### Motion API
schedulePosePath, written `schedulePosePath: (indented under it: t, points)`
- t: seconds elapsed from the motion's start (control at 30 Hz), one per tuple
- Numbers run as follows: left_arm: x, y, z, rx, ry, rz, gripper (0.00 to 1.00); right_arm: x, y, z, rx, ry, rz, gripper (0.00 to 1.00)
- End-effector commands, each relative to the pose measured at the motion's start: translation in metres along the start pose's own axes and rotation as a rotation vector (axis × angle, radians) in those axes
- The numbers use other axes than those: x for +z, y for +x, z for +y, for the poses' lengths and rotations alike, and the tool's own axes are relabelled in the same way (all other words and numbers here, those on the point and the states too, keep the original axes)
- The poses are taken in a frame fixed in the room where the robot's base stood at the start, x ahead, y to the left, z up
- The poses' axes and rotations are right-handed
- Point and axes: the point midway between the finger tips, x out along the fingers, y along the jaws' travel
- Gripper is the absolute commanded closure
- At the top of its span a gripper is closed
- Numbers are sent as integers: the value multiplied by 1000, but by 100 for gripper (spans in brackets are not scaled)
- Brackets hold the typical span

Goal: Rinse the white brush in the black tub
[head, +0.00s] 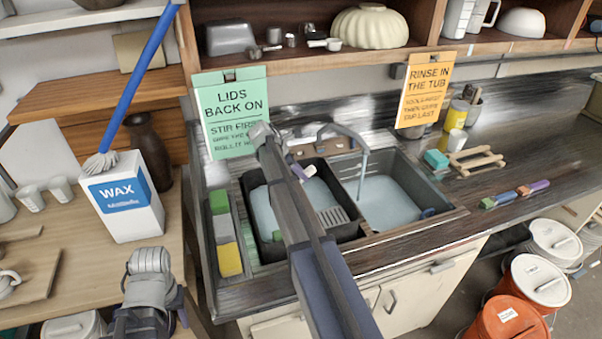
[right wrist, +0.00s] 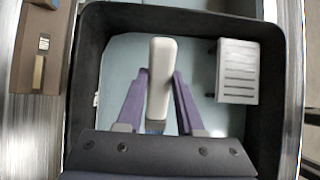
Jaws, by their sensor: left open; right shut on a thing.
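The black tub (head: 262,246) sits in the left part of the sink and holds pale blue water; it also fills the right wrist view (right wrist: 88,60). My right gripper (head: 297,170) is over the tub, largely hidden by my own arm in the head view. In the right wrist view, its purple fingers (right wrist: 160,95) are shut on the white brush (right wrist: 162,75), seen against the water. I cannot tell whether the brush touches the water. A bit of the brush shows in the head view (head: 309,171). My left gripper (head: 150,318) is open and empty at the lower left.
A grey slotted piece (right wrist: 237,72) is at one side inside the tub. A second basin (head: 395,200) with a faucet (head: 362,150) is to the right. Sponges (head: 230,258) stand left of the tub. A wax box (head: 125,200) is on the left table.

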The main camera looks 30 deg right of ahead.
Motion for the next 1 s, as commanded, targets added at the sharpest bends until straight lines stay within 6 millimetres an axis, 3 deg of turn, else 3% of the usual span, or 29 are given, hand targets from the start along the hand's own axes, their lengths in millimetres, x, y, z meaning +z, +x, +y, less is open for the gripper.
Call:
schedulePosePath:
  t: [0.03,0.6,1.0]
  points:
    - [-1,12,1,0,0,0,50,-7,10,0,0,0,0,100]
    - [-4,75,7,0,-1,0,50,-43,62,0,0,0,0,100]
    - [-5,84,8,0,-1,0,50,-48,69,0,0,0,0,100]
